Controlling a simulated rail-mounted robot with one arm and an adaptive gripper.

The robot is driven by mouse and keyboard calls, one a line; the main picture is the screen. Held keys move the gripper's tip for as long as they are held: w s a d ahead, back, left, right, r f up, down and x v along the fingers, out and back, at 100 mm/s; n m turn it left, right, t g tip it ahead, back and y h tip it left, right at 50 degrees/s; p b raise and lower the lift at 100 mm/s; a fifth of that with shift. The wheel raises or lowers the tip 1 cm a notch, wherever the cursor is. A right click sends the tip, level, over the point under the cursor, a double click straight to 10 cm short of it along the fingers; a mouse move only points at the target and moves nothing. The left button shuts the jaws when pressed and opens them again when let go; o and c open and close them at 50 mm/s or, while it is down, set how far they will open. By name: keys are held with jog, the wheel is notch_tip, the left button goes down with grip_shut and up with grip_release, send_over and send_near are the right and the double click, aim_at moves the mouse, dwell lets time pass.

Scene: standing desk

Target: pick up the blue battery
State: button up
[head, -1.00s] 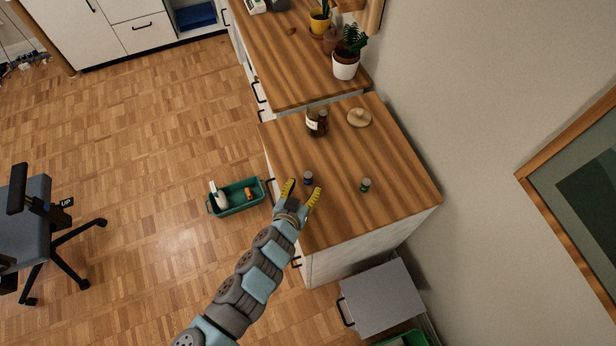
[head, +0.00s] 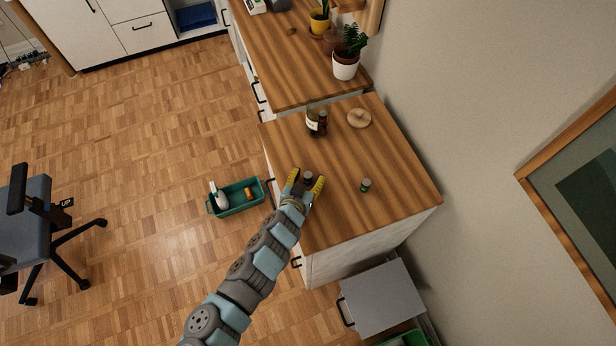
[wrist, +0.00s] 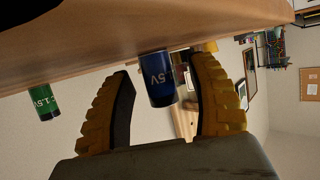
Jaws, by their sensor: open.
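The blue battery (wrist: 158,80) stands on the wooden desk top, marked 1.5V, and sits between my gripper's two yellow fingers in the wrist view. In the head view the battery (head: 307,177) is partly hidden, with its dark top showing between the fingers. My gripper (head: 306,183) is open around it; in the wrist view the gripper (wrist: 165,100) shows a gap on each side of the battery, wider on the left. A green battery (head: 365,185) stands to the right on the desk; it also shows at the left of the wrist view (wrist: 43,102).
Jars (head: 316,123) and a round wooden lid (head: 359,118) stand farther back on the desk top (head: 400,200). Potted plants (head: 346,65) are on the adjoining counter. A green bin (head: 236,197) is on the floor at left. The desk between the batteries is clear.

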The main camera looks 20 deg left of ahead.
grip_shut()
dwell(0.3)
